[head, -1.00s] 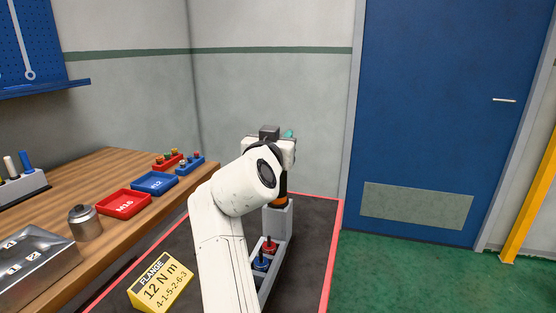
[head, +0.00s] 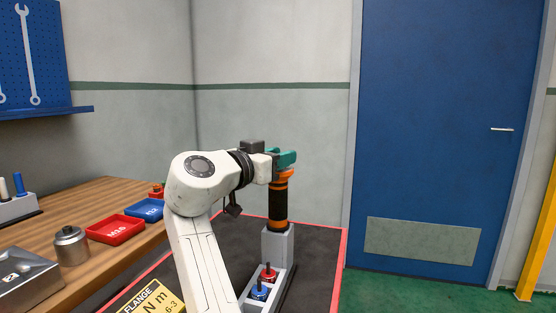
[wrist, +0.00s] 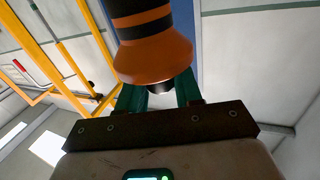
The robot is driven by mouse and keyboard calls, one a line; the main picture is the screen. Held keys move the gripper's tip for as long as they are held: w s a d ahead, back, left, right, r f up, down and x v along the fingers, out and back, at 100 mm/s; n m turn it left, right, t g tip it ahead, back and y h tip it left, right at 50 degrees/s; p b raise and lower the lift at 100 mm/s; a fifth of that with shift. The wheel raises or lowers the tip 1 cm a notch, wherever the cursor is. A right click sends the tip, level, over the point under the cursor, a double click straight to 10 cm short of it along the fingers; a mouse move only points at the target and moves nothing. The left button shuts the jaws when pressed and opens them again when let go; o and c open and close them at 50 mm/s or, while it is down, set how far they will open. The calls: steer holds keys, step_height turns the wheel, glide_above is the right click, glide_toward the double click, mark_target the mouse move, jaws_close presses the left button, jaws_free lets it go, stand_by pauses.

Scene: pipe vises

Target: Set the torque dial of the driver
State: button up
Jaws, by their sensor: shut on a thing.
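The driver (head: 278,205), black with orange bands and an orange flared top, stands upright in a grey holder (head: 278,246) on the dark mat. My gripper (head: 287,158), with teal fingers, is at the driver's top end, reaching in from the left. In the wrist view the teal fingers (wrist: 160,95) are on either side of a small dark part beside the driver's orange flare (wrist: 154,58). The jaws are shut on the driver. I cannot read any scale on it. A yellow card (head: 150,300) reading FLANGE is partly cut off and partly behind my arm.
Red (head: 268,274) and blue (head: 259,290) pieces stand in the holder's lower part. On the wooden bench at left are a red M16 tray (head: 115,229), a blue tray (head: 146,209), a metal canister (head: 71,246) and a metal block (head: 25,278). A blue door (head: 430,120) stands behind.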

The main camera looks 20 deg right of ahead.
steer(key=shift+f, duration=0.1)
stand_by(0.3)
steer(key=o, duration=0.9)
steer(key=shift+o, duration=0.2)
steer(key=v, duration=1)
steer(key=shift+s+a+p, duration=0.2)
steer(key=shift+a+p, duration=0.15)
steer(key=shift+p, duration=0.05)
